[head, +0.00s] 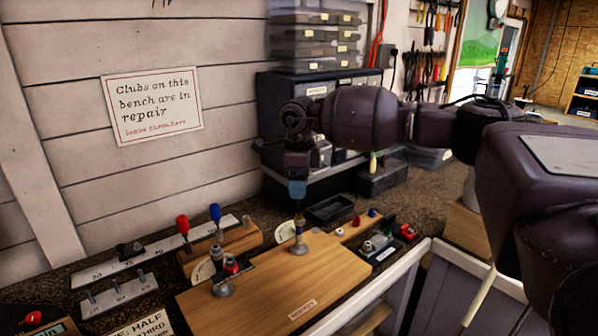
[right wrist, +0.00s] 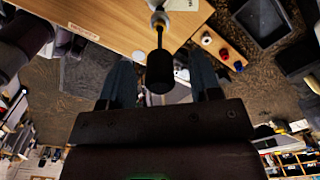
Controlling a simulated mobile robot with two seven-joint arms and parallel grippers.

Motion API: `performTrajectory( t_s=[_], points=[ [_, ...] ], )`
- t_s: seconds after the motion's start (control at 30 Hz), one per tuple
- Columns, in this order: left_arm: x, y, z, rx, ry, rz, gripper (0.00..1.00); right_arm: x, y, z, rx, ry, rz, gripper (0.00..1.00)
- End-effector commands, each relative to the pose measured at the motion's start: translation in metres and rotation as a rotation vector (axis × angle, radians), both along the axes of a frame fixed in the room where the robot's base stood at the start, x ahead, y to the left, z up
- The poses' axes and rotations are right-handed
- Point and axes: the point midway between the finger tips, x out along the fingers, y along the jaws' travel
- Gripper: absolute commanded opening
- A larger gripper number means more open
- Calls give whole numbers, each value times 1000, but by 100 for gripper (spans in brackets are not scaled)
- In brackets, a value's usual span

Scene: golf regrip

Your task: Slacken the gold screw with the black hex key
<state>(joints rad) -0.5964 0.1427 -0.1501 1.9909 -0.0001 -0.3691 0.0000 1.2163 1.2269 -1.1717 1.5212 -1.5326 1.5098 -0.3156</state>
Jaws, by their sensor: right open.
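My right gripper (head: 297,198) points down over the far end of the wooden board, above an upright metal fitting (head: 299,247). In the right wrist view its two blue-grey fingers (right wrist: 161,86) are apart. A black handle (right wrist: 160,72) on a thin shaft, seemingly the black hex key, shows between them with gaps at both sides. The shaft leads to a rounded metal piece at the top of that view. I cannot clearly make out the gold screw; it may be at this fitting. My left gripper is out of view.
A second fitting (head: 222,287) with a red piece stands nearer on the board (head: 270,290). Red (head: 183,225) and blue (head: 215,212) handles stand in a wooden block to the left. A black tray (head: 330,209) and drawer cabinet lie behind; a white rail edges the front.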

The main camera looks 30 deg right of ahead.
Motion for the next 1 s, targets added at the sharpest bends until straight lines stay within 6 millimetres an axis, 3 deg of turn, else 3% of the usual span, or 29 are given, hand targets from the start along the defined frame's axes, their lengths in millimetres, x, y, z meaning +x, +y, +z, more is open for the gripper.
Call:
performTrajectory(
  t_s=[0.33, 0.67, 0.7, 0.87, 1.0],
  points=[
    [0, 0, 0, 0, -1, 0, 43, 0, 0, -3, 0, 0, 0, 57],
    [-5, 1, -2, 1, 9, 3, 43, 0, 0, -3, 0, 0, 0, 7],
    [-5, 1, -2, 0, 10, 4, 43, 0, 0, -3, 0, 0, 0, 26],
    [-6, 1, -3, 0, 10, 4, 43, 0, 0, -3, 0, 0, 1, 1],
    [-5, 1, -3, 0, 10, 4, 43, 0, 0, -3, 1, -1, 11, 0]
  ],
)
